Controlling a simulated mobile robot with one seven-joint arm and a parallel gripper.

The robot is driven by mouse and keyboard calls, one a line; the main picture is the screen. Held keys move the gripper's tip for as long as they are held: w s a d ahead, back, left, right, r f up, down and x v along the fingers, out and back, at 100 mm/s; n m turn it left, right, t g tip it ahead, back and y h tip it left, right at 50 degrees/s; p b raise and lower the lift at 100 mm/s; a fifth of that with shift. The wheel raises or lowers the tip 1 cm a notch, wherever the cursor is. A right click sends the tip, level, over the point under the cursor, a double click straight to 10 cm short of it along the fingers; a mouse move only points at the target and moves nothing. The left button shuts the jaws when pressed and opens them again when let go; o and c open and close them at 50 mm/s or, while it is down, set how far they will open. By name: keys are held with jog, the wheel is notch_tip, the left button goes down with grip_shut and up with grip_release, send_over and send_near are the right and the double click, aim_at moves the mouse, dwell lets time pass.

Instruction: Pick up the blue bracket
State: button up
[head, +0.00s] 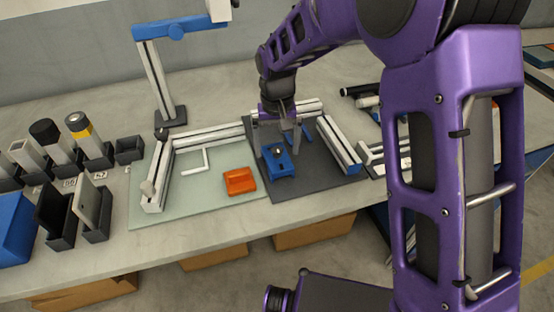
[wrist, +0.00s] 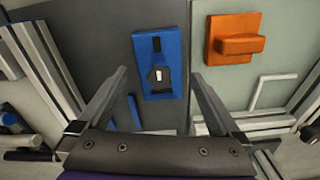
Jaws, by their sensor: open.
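The blue bracket (head: 282,168) lies on a dark grey mat (head: 320,181). It has a dark part with a small pale spot near its middle. In the wrist view the blue bracket (wrist: 146,46) is just ahead of the fingertips, roughly centred between them. My gripper (head: 277,150) is open and empty, pointing down above and beside the bracket. Its two fingers also show in the wrist view (wrist: 160,74), spread wide. I cannot tell the exact height gap between the fingertips and the bracket.
An orange block (head: 239,181) lies left of the bracket on a pale green mat (head: 200,212). Metal rails (head: 338,146) border the mats. A thin blue strip (wrist: 134,112) lies near the left finger. A blue-topped stand (head: 158,80) rises behind; dark holders (head: 95,215) stand left.

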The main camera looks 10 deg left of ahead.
notch_tip(320, 180, down, 2)
jog(key=shift+f, duration=0.1)
jog(key=shift+c, duration=0.2)
jog(key=shift+r, duration=0.2)
grip_shut()
